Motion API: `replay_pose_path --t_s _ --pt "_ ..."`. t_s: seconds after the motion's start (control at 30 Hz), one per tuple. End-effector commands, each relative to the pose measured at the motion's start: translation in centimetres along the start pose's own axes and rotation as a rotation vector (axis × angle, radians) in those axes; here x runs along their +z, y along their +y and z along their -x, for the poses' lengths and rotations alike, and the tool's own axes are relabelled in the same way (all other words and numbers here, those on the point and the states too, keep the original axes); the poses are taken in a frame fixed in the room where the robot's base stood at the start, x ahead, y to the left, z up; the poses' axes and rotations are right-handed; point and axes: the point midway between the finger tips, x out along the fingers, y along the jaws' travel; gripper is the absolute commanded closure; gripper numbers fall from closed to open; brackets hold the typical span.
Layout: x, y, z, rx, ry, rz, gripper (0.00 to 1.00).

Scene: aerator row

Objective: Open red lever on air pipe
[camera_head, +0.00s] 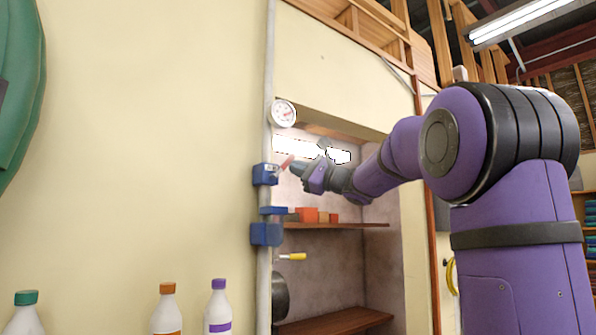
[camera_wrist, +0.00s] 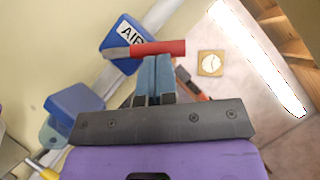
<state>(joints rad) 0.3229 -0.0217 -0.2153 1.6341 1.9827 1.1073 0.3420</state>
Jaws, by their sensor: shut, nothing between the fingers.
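The pale air pipe (camera_head: 267,80) runs vertically up the wall edge. A blue valve (camera_head: 265,174) sits on it, and in the wrist view this valve (camera_wrist: 116,42) carries a label reading AIR. The red lever (camera_head: 286,162) slants up and right from the valve in the head view. In the wrist view the red lever (camera_wrist: 158,48) lies across, just beyond my fingertips. My gripper (camera_head: 296,169) is shut and empty, its fingers (camera_wrist: 154,62) together right beside the lever. I cannot tell whether they touch it.
Below on the pipe are more blue fittings (camera_head: 266,234) and a yellow lever (camera_head: 294,257). A round gauge (camera_head: 283,112) is above. A recess with wooden shelves (camera_head: 345,226) holds orange blocks (camera_head: 307,215). Bottles (camera_head: 217,310) stand at lower left.

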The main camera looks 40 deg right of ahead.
Motion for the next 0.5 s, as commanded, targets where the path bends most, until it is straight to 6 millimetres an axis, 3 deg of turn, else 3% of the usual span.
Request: replay_pose_path --t_s 0.5 --pt "1.3 -0.7 -0.9 0.168 -0.001 0.252 1.0"
